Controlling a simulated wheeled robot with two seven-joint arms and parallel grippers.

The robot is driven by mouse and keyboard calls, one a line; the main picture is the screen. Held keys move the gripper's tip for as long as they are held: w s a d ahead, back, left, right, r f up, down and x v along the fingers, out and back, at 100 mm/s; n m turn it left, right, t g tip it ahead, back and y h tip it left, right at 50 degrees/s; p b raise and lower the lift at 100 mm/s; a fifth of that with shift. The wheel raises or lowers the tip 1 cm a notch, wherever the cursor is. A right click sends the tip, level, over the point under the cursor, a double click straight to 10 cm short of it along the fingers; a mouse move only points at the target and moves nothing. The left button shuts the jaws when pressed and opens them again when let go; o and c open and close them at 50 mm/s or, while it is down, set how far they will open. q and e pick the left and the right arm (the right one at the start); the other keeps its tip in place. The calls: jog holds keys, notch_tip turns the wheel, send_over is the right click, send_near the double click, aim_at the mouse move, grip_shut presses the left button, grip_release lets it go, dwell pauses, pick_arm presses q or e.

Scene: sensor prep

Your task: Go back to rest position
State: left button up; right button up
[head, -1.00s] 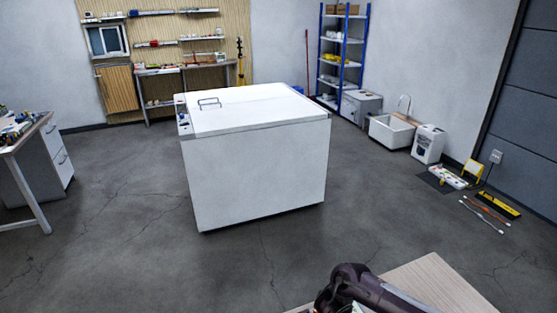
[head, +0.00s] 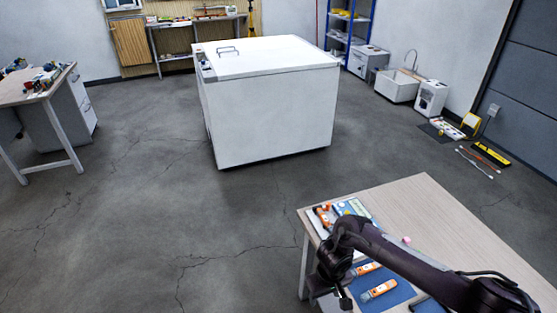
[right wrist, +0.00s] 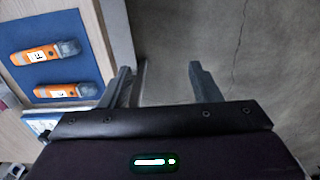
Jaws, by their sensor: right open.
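My right gripper (head: 334,296) hangs at the left edge of the wooden table in the head view, and my right arm reaches across the table to it. In the right wrist view its two fingers (right wrist: 160,70) stand apart with nothing between them, over the table edge and bare floor. Two orange and white handheld sensors (head: 379,290) lie on a blue mat (head: 398,292) beside the gripper, apart from it. They also show in the right wrist view (right wrist: 36,54). My left gripper is not in view.
The wooden table (head: 440,225) also holds more orange items (head: 325,216) at its far left corner and a small pink object (head: 407,240). A white chest (head: 270,110) stands beyond on open floor. A workbench (head: 35,90) is at the left.

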jog(key=s+a+f+y+b, duration=0.35)
jog(key=a+f, duration=0.35)
jog(key=f, duration=0.5)
jog(key=s+d+f+m+t+y+b, duration=0.1)
jog(key=s+f, duration=0.3)
jog(key=f, duration=0.3)
jog(key=s+d+f+t, duration=0.1)
jog(key=s+d+f, duration=0.15)
jog(key=f, duration=0.35)
pick_arm(q)
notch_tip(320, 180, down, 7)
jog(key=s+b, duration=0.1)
jog(key=b, duration=0.1)
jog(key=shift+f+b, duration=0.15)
jog(key=shift+b, duration=0.25)
pick_arm(e)
jog(key=s+d+f+h, duration=0.1)
jog(key=s+d+f, duration=0.3)
jog(key=s, duration=0.5)
jog(key=s+d+f+h, duration=0.2)
jog(key=s+d+f, duration=0.3)
jog(key=s, duration=0.5)
jog(key=s+d+f+g+h, duration=0.1)
jog(key=s+d+f, duration=0.3)
jog(key=s, duration=0.5)
jog(key=shift+s+d+f+m, duration=0.2)
jog(key=shift+d+f+m, duration=0.15)
jog(key=shift+f, duration=0.35)
jog(key=shift+h, duration=0.25)
jog(key=shift+c, duration=0.5)
